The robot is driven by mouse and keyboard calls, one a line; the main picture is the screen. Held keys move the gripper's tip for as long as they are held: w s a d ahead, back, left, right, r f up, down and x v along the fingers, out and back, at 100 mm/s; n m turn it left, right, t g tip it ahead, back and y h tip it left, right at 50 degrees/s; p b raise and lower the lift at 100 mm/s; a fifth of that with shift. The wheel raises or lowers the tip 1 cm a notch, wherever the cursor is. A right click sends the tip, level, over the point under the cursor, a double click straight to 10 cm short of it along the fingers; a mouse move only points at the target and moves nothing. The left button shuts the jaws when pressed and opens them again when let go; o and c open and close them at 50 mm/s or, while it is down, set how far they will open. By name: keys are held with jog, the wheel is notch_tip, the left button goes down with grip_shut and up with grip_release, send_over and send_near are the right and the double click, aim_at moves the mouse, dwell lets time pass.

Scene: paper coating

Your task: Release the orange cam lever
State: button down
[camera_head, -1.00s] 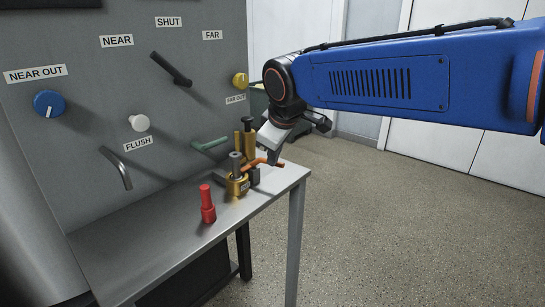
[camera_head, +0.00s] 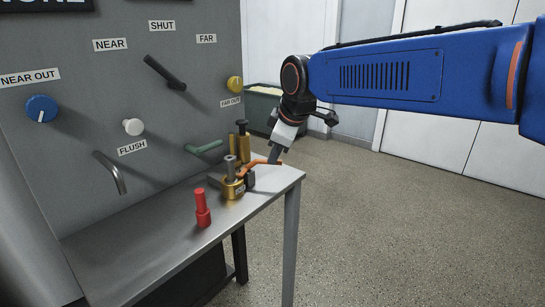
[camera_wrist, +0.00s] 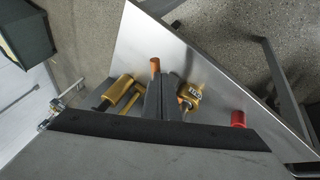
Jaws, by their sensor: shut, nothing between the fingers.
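The orange cam lever (camera_head: 258,164) sits on a brass fitting (camera_head: 232,188) with a grey post, on the metal table (camera_head: 150,222). In the wrist view, the orange lever's end (camera_wrist: 155,66) shows just beyond the fingertips, and the brass fitting (camera_wrist: 193,92) is beside them. My gripper (camera_head: 275,155) is shut and empty, with its tip close to the lever's outer end. I cannot tell whether it touches. In the wrist view, my fingers (camera_wrist: 163,85) hide part of the lever.
A second brass fitting (camera_head: 243,145) stands behind the first. A red peg (camera_head: 202,208) stands to its left. The grey panel carries a green handle (camera_head: 204,148), a black lever (camera_head: 165,73) and several knobs. Open floor lies right of the table.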

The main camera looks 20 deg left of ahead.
jog(key=shift+w+a+n+g+y, duration=0.2)
jog(key=shift+w+n, duration=0.35)
jog(key=shift+w, duration=0.4)
jog(key=shift+w+a+n+g+y, duration=0.15)
jog(key=shift+w+n, duration=0.35)
jog(key=shift+w, duration=0.5)
jog(key=shift+w+a+n+g+y, duration=0.1)
jog(key=shift+w+a+n+g, duration=0.15)
jog(key=shift+w+n, duration=0.5)
jog(key=shift+w, duration=0.25)
